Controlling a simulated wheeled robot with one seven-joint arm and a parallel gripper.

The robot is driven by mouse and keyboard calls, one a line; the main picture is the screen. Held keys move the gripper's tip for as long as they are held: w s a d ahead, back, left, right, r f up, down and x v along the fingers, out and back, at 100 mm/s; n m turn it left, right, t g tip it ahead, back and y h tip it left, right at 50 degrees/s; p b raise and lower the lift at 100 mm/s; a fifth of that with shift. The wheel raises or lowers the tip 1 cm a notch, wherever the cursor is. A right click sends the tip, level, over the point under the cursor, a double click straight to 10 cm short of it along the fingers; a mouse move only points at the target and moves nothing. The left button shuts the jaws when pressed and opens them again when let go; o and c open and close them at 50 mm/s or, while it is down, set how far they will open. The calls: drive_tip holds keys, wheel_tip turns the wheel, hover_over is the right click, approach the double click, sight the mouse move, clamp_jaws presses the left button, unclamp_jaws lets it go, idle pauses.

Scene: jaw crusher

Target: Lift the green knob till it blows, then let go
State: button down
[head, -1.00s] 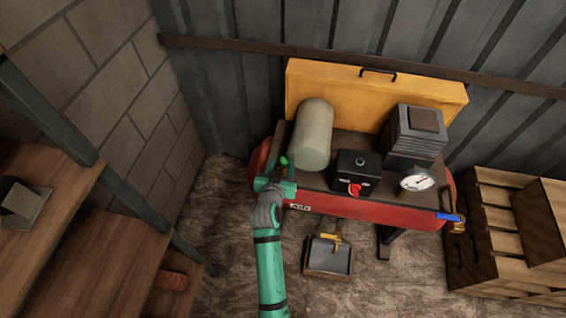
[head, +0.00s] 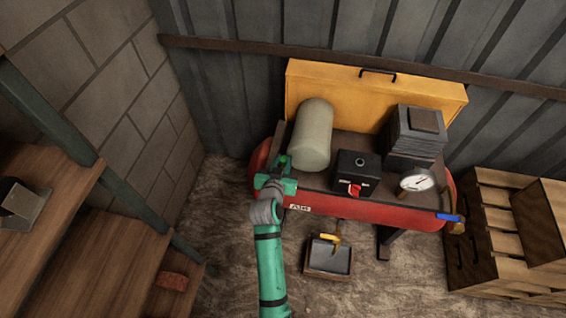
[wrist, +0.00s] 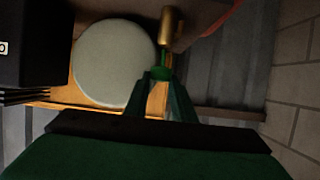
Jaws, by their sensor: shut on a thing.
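The green knob (wrist: 161,73) shows in the wrist view at the tips of my fingers, on a brass fitting (wrist: 172,27). My gripper (head: 276,176) is at the left end of the red compressor tank (head: 330,204), in front of the pale cylinder (head: 312,140). In the wrist view my gripper (wrist: 165,82) is closed around the green knob. In the head view my gripper hides most of the knob. Whether it is lifted, I cannot tell.
A black box with a red switch (head: 355,188) and a white gauge (head: 417,181) sit to the right on the compressor. A yellow-handled valve (head: 331,243) and a tray (head: 328,262) are below. Wooden crates (head: 490,230) stand at right and wooden shelves (head: 100,260) at left.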

drive_tip(key=c, duration=1.5)
unclamp_jaws()
drive_tip(key=v, duration=1.1)
drive_tip(key=shift+f, duration=0.1)
